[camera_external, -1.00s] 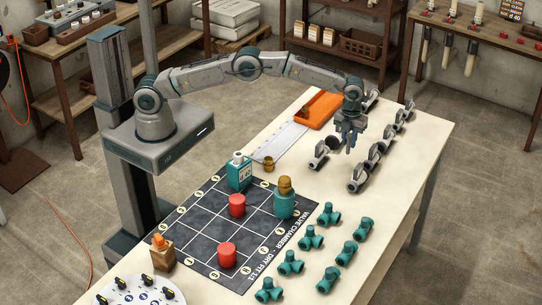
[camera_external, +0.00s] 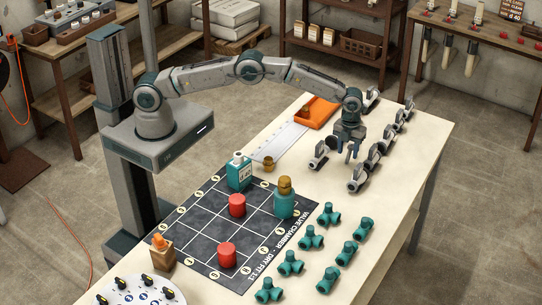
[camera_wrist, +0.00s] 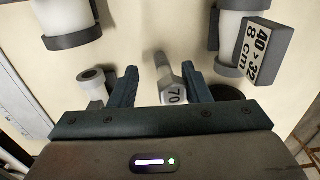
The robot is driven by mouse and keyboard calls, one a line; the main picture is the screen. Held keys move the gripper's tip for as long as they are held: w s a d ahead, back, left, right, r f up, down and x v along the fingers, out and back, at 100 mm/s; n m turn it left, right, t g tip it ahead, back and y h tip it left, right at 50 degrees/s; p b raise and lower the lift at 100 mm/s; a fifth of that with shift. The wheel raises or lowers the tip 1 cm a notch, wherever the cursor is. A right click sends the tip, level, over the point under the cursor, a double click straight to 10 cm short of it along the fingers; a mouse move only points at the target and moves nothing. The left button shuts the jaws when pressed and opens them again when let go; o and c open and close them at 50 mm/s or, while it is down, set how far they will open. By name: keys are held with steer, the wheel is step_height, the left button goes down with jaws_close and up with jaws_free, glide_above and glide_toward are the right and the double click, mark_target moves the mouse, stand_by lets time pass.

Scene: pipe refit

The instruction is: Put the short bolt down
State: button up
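There is a clear gap to the left finger, and the head is close to or against the right finger. I cannot tell whether the bolt stands or lies on the table. In the external view my gripper (camera_external: 349,153) points down low over the table's far part, fingers apart. The bolt cannot be made out there.
In the wrist view, a block marked 40>32 (camera_wrist: 262,51) is at upper right. An orange tray (camera_external: 319,110) lies behind. Several green fittings (camera_external: 311,237) stand nearer.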

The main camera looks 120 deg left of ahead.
step_height(320, 180, up, 12)
steer(key=s+d+r+n+t, duration=0.1)
steer(key=s+d+r+n, duration=0.3)
steer(key=s+d+r, duration=0.35)
steer(key=s+d+r+n, duration=0.4)
steer(key=s+d+r, duration=0.1)
steer(key=d+r, duration=0.5)
steer(key=s+d+f+n, duration=0.2)
steer(key=s+d+n, duration=0.1)
steer(key=s, duration=0.6)
steer(key=s+d+f+n+t, duration=0.1)
steer(key=s+d, duration=0.4)
steer(key=s, duration=0.5)
steer(key=s+d+f+n+t, duration=0.1)
steer(key=s+d+f+n, duration=0.3)
steer(key=s, duration=0.5)
steer(key=shift+s+d+n+b, duration=0.25)
steer(key=shift+s+n+b, duration=0.2)
steer(key=shift+n, duration=0.65)
steer(key=shift+w, duration=0.1)
